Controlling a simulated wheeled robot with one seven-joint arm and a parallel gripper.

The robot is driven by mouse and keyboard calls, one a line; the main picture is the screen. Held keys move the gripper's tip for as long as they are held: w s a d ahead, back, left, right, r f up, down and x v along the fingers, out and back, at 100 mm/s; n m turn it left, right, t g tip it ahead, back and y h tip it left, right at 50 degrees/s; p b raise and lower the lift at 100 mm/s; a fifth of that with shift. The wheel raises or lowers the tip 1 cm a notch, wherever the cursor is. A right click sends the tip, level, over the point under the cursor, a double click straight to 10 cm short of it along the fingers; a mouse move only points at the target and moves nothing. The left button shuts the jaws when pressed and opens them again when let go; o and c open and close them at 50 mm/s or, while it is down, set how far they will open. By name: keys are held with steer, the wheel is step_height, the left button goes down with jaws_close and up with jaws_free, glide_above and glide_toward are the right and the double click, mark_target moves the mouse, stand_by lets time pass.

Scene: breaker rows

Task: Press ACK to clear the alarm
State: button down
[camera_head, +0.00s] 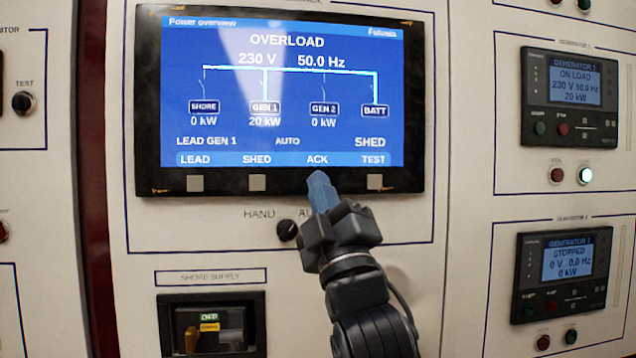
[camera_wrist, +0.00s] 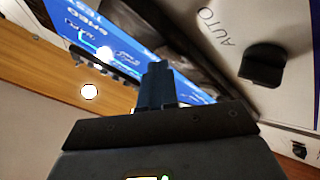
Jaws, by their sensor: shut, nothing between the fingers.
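The display panel (camera_head: 282,90) has a blue screen reading OVERLOAD, with the labels LEAD, SHED, ACK and TEST along its bottom. The ACK label (camera_head: 317,160) shows above my gripper (camera_head: 321,180). My gripper is shut and empty, its blue fingertips at the lower bezel under ACK. The button under ACK is hidden behind the fingertips. I cannot tell whether they touch it. In the wrist view, the shut fingers (camera_wrist: 156,85) point at the tilted screen (camera_wrist: 115,50), with the bezel partly hidden by them.
The grey buttons under LEAD (camera_head: 195,183), SHED (camera_head: 257,183) and TEST (camera_head: 375,181) are in the same bezel row. A black HAND/AUTO knob (camera_head: 288,230) sits just below, close to my gripper; it also shows in the wrist view (camera_wrist: 263,63). Generator panels stand at right.

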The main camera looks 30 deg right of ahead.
steer(key=shift+w, duration=0.15)
stand_by(0.4)
steer(key=shift+s+a, duration=0.2)
steer(key=shift+s, duration=0.6)
steer(key=s, duration=0.1)
steer(key=s+a+b, duration=0.1)
steer(key=s, duration=0.2)
steer(key=shift+s+a, duration=0.25)
steer(key=shift+s, duration=0.15)
stand_by(0.5)
